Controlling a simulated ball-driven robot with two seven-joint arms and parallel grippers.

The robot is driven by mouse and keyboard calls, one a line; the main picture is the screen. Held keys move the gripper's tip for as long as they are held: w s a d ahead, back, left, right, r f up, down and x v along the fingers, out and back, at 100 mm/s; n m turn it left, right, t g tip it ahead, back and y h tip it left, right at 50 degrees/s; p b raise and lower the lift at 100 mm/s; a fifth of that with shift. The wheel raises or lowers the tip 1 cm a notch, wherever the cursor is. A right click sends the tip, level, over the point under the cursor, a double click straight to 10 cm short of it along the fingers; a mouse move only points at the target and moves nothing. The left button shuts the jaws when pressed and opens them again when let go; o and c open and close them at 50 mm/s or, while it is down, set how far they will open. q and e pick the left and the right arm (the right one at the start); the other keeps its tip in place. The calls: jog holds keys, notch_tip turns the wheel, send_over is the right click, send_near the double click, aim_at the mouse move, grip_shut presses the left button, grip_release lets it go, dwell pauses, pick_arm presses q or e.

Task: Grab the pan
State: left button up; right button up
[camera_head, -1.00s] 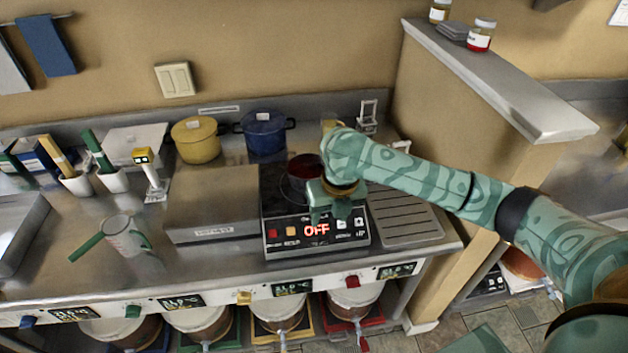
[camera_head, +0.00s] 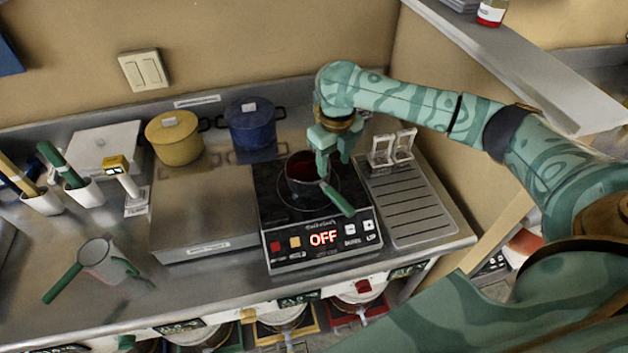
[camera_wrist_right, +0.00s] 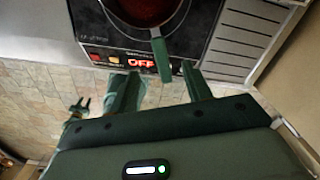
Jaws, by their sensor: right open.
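The pan (camera_head: 303,178) is a small dark saucepan with red contents and a green handle (camera_head: 338,199). It sits on the black hob, its handle pointing toward the front right. My right gripper (camera_head: 334,163) is open and empty, just above the pan's right side in the head view. In the right wrist view, the pan (camera_wrist_right: 142,10) is at the top, and its handle (camera_wrist_right: 160,52) points down toward the gap between my open right fingers (camera_wrist_right: 160,88). A small pronged green shape at the left there may be my left gripper (camera_wrist_right: 78,108); its state is unclear.
The hob (camera_head: 318,240) reads OFF. A yellow pot (camera_head: 176,145) and a blue pot (camera_head: 250,127) stand behind. A green-handled jug (camera_head: 98,258) stands at the left. A ribbed drain plate (camera_head: 410,205) lies right of the hob.

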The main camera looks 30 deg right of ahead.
jog(key=b, duration=0.1)
send_over(330, 190)
notch_tip(330, 190, down, 6)
jog(key=shift+s+d, duration=0.1)
jog(key=shift+s, duration=0.05)
jog(key=shift+f, duration=0.55)
jog(key=f+b, duration=0.1)
jog(key=f, duration=0.4)
jog(key=shift+w, duration=0.2)
pick_arm(q)
notch_tip(330, 190, down, 2)
jog(key=shift+f, duration=0.25)
jog(key=shift+s, duration=0.1)
pick_arm(e)
jog(key=shift+r, duration=0.1)
grip_shut()
